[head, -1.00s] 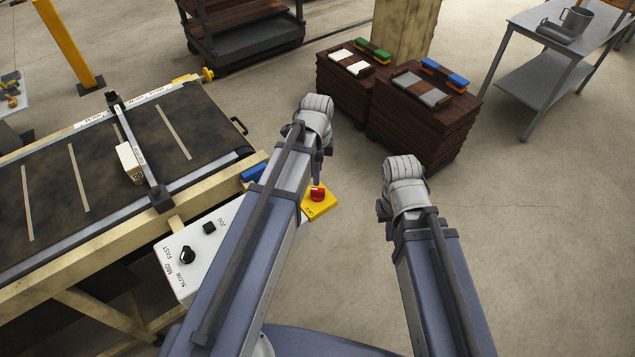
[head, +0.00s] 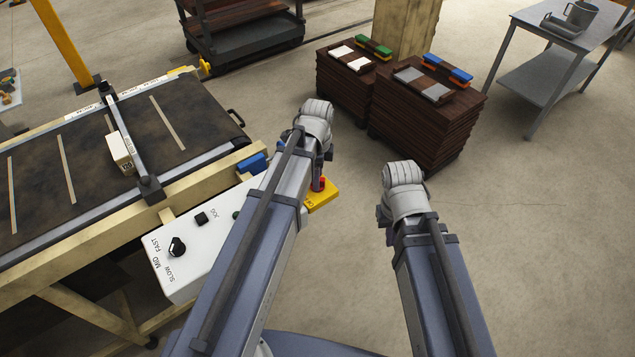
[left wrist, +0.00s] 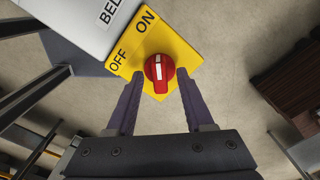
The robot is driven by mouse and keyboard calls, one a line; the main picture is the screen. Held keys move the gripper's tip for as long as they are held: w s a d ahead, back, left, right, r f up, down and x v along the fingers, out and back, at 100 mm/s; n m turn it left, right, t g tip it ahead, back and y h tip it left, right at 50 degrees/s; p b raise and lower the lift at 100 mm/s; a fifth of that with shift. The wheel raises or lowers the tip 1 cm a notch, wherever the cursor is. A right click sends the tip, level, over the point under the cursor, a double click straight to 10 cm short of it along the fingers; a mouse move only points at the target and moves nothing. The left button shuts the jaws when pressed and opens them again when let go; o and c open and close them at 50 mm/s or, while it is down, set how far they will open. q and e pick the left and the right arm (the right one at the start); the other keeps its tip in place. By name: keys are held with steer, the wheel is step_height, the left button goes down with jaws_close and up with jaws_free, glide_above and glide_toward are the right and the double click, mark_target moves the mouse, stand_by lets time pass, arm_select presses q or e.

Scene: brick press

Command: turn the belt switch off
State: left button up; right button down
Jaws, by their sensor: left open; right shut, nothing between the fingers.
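The belt switch is a red knob (left wrist: 159,70) with a white bar, on a yellow plate (left wrist: 185,52) lettered OFF and ON. In the left wrist view the white bar runs roughly up and down the picture; which label it marks I cannot tell. My left gripper (left wrist: 159,76) is open, one finger on each side of the knob, with gaps visible. In the head view the knob (head: 322,184) is partly covered by my left gripper (head: 317,172). My right gripper (head: 383,214) is shut and empty, right of the switch, mostly hidden by its wrist.
A white control box (head: 193,238) with a black speed dial (head: 177,247) adjoins the yellow plate. The conveyor belt (head: 90,165) carries a pale brick (head: 120,152) beside a crossbar. Stacked dark boards (head: 425,125) and a grey table (head: 560,80) stand beyond open floor.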

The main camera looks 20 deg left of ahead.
arm_select(q)
steer(key=shift+f, duration=0.1)
steer(key=shift+c, duration=0.4)
jaws_close()
